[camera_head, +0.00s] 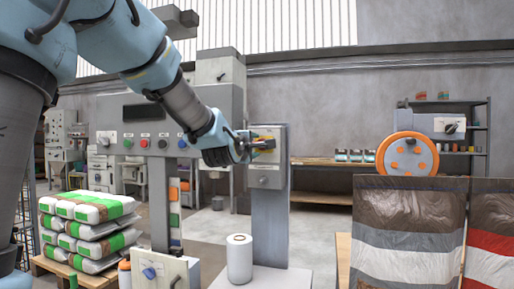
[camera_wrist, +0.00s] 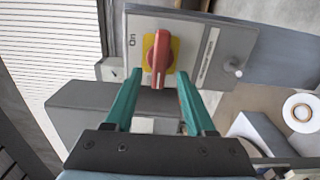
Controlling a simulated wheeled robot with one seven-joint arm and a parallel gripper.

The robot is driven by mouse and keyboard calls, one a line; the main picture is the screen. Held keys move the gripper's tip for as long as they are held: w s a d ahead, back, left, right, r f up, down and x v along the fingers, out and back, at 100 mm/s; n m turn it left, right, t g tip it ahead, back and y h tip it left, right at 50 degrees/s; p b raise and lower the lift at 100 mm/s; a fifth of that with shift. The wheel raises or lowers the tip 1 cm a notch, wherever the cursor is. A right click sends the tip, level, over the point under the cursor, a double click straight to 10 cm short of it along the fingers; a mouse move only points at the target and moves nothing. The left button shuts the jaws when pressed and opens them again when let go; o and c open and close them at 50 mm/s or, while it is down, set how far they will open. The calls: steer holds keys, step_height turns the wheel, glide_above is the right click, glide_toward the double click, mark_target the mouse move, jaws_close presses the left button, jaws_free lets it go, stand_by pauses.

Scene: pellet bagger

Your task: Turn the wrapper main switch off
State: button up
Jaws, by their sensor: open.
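The main switch has a red rotary handle (camera_wrist: 159,62) on a yellow plate (camera_wrist: 174,48), on the face of a grey box (camera_wrist: 205,62). In the wrist view the handle lies lengthwise between my fingers, and the word ON is printed on the box to its left. In the head view the box (camera_head: 266,172) sits on a grey post, with the switch partly hidden by my gripper (camera_head: 258,145). My gripper (camera_wrist: 160,76) is open, its teal fingertips on either side of the handle's lower part. I cannot tell whether they touch it.
A white roll (camera_head: 239,258) stands below the box. A panel with coloured buttons (camera_head: 153,140) is to the left, above stacked bags (camera_head: 88,228) on a pallet. An orange wheel (camera_head: 408,155) and plastic-wrapped stacks (camera_head: 405,225) stand to the right.

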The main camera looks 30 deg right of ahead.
steer(key=v, duration=0.7)
steer(key=shift+s+a, duration=0.25)
steer(key=shift+s, duration=0.05)
steer(key=w+a+f+m+g+y, duration=0.35)
steer(key=a+f+y, duration=0.35)
steer(key=a+f, duration=1)
steer(key=s+a+f+m+g+y, duration=0.3)
steer(key=s+a+f+m+g, duration=0.1)
steer(key=s+a+f, duration=0.5)
steer(key=s+a+f+m+g+y, duration=0.2)
steer(key=s+a+f+m+g, duration=0.15)
steer(key=s+a+f, duration=0.5)
step_height(320, 180, up, 20)
steer(key=w+a+p, duration=0.1)
steer(key=w+p, duration=0.2)
steer(key=p, duration=1.5)
steer(key=shift+g+p, duration=0.3)
steer(key=shift+a, duration=0.1)
